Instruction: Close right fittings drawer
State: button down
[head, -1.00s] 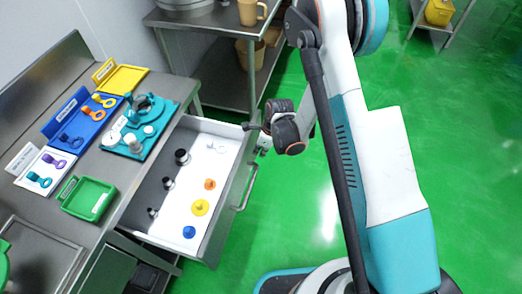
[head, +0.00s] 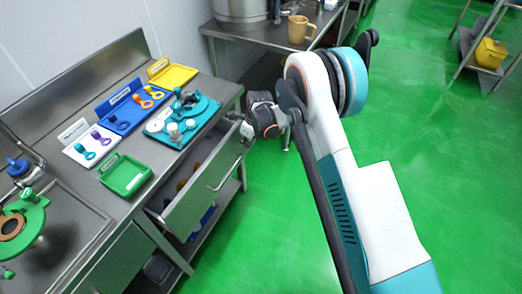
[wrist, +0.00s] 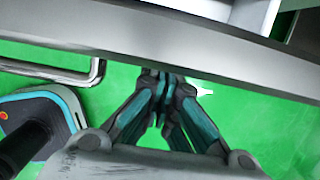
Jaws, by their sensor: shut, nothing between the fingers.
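The right fittings drawer (head: 203,190) is under the steel counter, and its front stands out a little from the counter edge.
On the counter are a teal fixture (head: 183,117), a blue tray (head: 130,108), a yellow tray (head: 174,76), a white tray (head: 92,146) and a green tray (head: 125,175). A back table (head: 262,37) holds a tan mug (head: 298,29).

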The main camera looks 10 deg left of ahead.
aim_at(240, 135)
jog(key=shift+w+a, duration=0.35)
jog(key=shift+a, duration=0.55)
jog(key=shift+w+a, duration=0.3)
jog(key=shift+a, duration=0.55)
